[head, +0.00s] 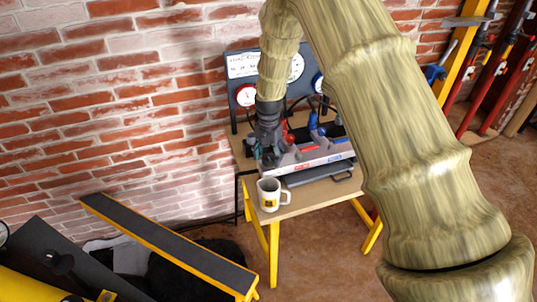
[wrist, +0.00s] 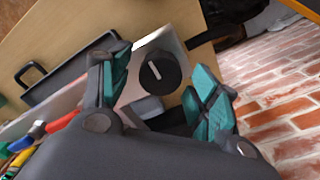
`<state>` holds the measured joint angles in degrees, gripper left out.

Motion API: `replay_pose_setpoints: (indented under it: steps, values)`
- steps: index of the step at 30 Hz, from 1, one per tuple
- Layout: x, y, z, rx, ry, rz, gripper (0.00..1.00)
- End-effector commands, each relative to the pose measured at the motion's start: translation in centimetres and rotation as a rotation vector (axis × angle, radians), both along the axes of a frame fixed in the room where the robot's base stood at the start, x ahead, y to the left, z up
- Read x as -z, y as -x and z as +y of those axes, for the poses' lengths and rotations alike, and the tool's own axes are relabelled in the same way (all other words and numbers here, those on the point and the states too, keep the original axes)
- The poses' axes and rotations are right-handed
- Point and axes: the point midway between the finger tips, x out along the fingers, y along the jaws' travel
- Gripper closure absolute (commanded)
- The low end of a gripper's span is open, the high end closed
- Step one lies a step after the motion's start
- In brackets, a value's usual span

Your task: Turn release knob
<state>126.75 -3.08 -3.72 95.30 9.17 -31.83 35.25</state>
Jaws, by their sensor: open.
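The release knob (wrist: 160,73) is a round black knob with a pale line on it. In the wrist view it sits on the grey end of the test unit, between my gripper's two fingers. My gripper (wrist: 160,88) is open, with teal finger pads on either side of the knob and a gap to each side. In the head view my gripper (head: 266,155) is at the left end of the grey test unit (head: 318,158), and the knob is hidden there. Whether the pads touch the knob cannot be told.
A white mug (head: 269,196) stands on the wooden table (head: 310,200) close below my gripper. A gauge board (head: 240,66) stands behind the unit. A black tray (wrist: 62,75) lies alongside it. A brick wall (head: 120,110) is behind, and a sloped yellow-edged bench (head: 165,245) stands at left.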

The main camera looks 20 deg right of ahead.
Motion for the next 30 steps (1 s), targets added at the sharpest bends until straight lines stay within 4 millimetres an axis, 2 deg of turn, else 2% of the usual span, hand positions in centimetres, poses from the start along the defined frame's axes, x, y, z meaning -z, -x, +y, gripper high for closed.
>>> replay_pose_setpoints:
  steps: [7,12,15,23,30]
  values:
    - [0.03,0.00,0.00,0.000,0.000,0.000,0.40]
    - [0.02,0.00,0.00,0.000,0.000,0.000,0.71]
    - [0.02,0.01,-0.01,0.000,0.000,0.000,0.85]
    - [0.00,0.01,-0.02,-0.018,-0.001,0.001,0.85]
    - [-0.03,-0.01,-0.06,-0.124,-0.001,0.001,0.85]
